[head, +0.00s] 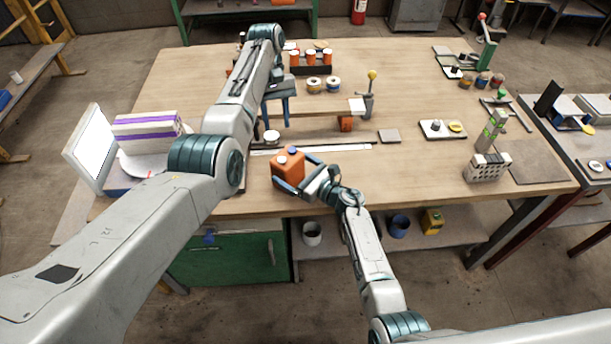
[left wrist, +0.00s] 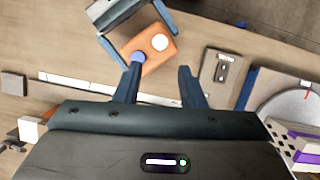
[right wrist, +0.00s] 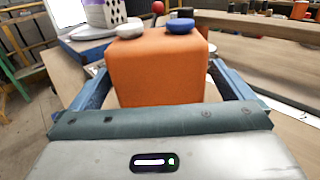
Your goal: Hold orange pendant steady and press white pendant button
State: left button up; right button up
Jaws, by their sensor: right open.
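The orange pendant (head: 288,167) stands near the table's front edge, left of centre. It has a white button (left wrist: 160,42) and a blue button (left wrist: 138,57) on top; both also show in the right wrist view, white (right wrist: 130,30) and blue (right wrist: 180,26). My right gripper (head: 279,172) is open with its fingers on either side of the pendant; I cannot tell whether they touch it. My left gripper (head: 276,124) is open and empty, fingers pointing down, behind the pendant in the head view. In the left wrist view its left fingertip overlaps the picture just by the blue button.
A hollow brick (head: 487,168) stands at the right. A purple-banded stack (head: 147,133) sits on a round plate at the left. Orange jars (head: 312,58) and tape rolls (head: 333,83) are at the back. The table's right-centre is mostly clear.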

jog(key=shift+w+a, duration=0.3)
jog(key=shift+a, duration=0.05)
jog(key=shift+c, duration=0.2)
jog(key=c, duration=1.1)
pick_arm(q)
grip_shut()
pick_arm(e)
jog(key=shift+c, duration=0.2)
dwell(0.4)
